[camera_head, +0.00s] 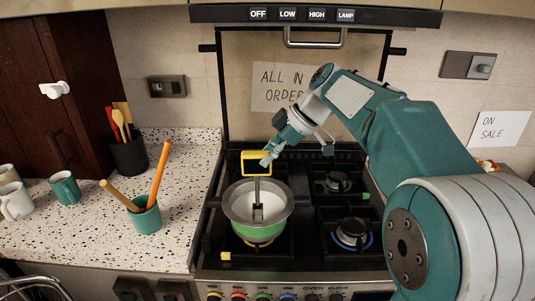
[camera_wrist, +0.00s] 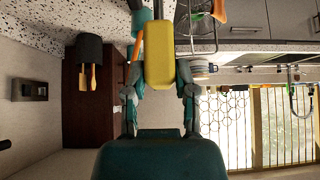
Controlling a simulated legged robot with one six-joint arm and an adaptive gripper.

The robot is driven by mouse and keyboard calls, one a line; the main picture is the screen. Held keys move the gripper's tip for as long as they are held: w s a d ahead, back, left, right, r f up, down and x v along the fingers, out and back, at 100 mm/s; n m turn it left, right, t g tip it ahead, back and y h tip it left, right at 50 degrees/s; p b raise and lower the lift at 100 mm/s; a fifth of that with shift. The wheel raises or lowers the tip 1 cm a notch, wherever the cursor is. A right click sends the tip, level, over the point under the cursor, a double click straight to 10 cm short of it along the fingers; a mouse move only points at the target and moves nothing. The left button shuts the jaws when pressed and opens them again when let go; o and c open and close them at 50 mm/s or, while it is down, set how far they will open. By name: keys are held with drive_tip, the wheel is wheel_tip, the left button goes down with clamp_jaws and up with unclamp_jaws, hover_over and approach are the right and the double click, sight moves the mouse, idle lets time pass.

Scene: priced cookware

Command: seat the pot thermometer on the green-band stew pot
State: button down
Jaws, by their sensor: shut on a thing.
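The stew pot (camera_head: 240,228) with a green band and grey rim stands on the front left burner of the hob. The pot thermometer (camera_head: 257,190) has a yellow top and a dark stem. Its stem reaches down over the pot's opening, roughly upright, with a dark clip-like end against the pale inside. I cannot tell whether it touches the pot. My gripper (camera_head: 268,159) is shut on the thermometer's yellow top, above the pot's far side. In the wrist view the yellow top (camera_wrist: 159,55) sits between the fingers (camera_wrist: 160,98).
Two bare burners (camera_head: 338,183) (camera_head: 352,233) lie right of the pot. A teal cup (camera_head: 146,217) with two utensils stands on the speckled counter at left, with mugs (camera_head: 65,188) and a dark utensil holder (camera_head: 128,155). The hood (camera_head: 315,15) hangs above.

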sight(258, 208)
drive_tip(key=shift+f, duration=1.5)
idle(0.6)
drive_tip(key=shift+f, duration=3.65)
drive_tip(key=shift+c, duration=1.7)
unclamp_jaws()
drive_tip(key=o, duration=0.3)
drive_tip(key=shift+o, duration=0.2)
